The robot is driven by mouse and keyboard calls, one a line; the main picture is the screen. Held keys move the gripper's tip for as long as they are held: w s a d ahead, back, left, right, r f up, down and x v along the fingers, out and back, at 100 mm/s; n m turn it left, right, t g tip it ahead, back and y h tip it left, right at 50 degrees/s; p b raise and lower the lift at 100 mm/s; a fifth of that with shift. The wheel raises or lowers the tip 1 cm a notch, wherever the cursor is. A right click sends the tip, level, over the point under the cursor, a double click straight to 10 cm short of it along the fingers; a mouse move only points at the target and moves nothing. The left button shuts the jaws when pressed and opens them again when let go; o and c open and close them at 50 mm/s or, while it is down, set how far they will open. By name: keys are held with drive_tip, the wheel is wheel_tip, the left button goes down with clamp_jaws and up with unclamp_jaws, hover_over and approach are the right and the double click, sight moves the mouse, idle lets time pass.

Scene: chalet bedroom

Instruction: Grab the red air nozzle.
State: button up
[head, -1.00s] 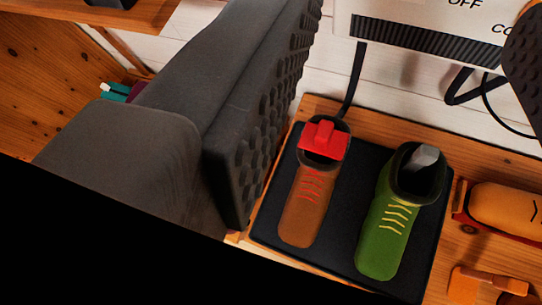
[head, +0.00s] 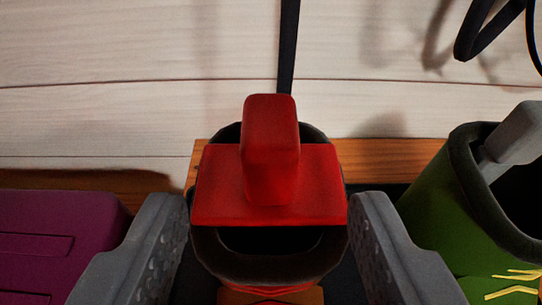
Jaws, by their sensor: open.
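The red air nozzle (head: 270,185) sits in the opening of the brown shoe (head: 268,294), near the middle of the head view. It has a wide flat red plate with an upright red block on it. My gripper (head: 270,215) is open, with one grey finger on each side of the nozzle and the shoe's dark collar. The fingers look close to the plate's left and right edges. I cannot tell whether they touch it.
A green shoe (head: 430,210) with a grey piece in its opening stands close to my right finger. A purple box (head: 55,240) is close to my left finger. A black cable (head: 288,45) hangs down the pale plank wall (head: 130,70) behind the nozzle.

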sight(269, 169)
drive_tip(key=x, duration=0.2)
drive_tip(key=shift+w+f, duration=0.2)
drive_tip(key=shift+w, duration=0.1)
drive_tip(key=shift+b+x, duration=0.9)
drive_tip(key=shift+x, duration=1.8)
drive_tip(key=shift+f, duration=0.1)
drive_tip(key=shift+c, duration=0.3)
clamp_jaws()
